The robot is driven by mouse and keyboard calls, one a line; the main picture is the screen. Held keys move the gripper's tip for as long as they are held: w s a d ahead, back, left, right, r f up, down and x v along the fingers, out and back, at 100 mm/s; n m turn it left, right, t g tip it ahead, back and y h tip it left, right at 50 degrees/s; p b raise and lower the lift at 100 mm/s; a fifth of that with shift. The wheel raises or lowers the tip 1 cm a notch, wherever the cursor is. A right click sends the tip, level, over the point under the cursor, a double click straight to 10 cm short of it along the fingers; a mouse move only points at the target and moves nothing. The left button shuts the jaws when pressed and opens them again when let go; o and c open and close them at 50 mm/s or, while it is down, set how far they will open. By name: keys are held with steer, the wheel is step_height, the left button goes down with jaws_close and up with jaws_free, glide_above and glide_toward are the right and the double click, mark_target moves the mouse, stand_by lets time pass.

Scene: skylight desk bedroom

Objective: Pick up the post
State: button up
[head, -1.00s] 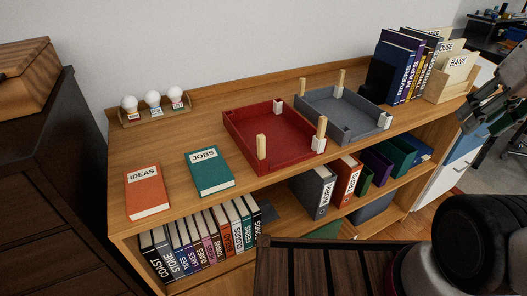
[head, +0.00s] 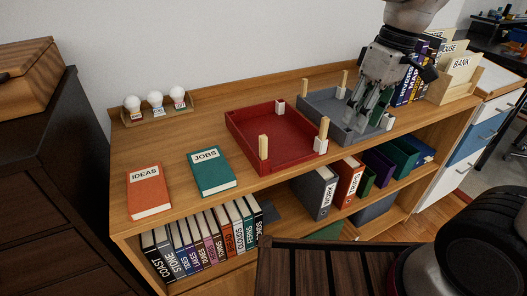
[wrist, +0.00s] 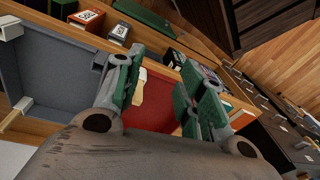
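On the red tray (head: 285,140), one post (head: 263,147) is at the front left and another (head: 323,129) at the front right. One more post (head: 344,79) is at the back of the grey tray (head: 318,102). My gripper (head: 360,121) is over the grey tray, pointing down, empty. In the wrist view its fingers (wrist: 158,65) are apart, with a pale post (wrist: 138,90) beyond and between them, near the red tray's edge. Whether any finger touches something is unclear.
White corner blocks (head: 280,105) also sit on the trays. An orange book (head: 148,192) and teal book (head: 211,172) lie left on the wooden shelf top. Upright books (head: 407,86) and a letter holder (head: 455,80) stand right. Lower shelves hold binders and books.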

mark_target(266, 137)
steer(key=a+f+n+g+y, duration=0.2)
steer(key=a+n, duration=1.4)
steer(key=a, duration=0.3)
steer(key=x, duration=0.6)
steer(key=shift+w+d+f, duration=0.15)
steer(key=shift+d+f, duration=0.05)
steer(key=shift+f, duration=0.25)
steer(key=c, duration=0.8)
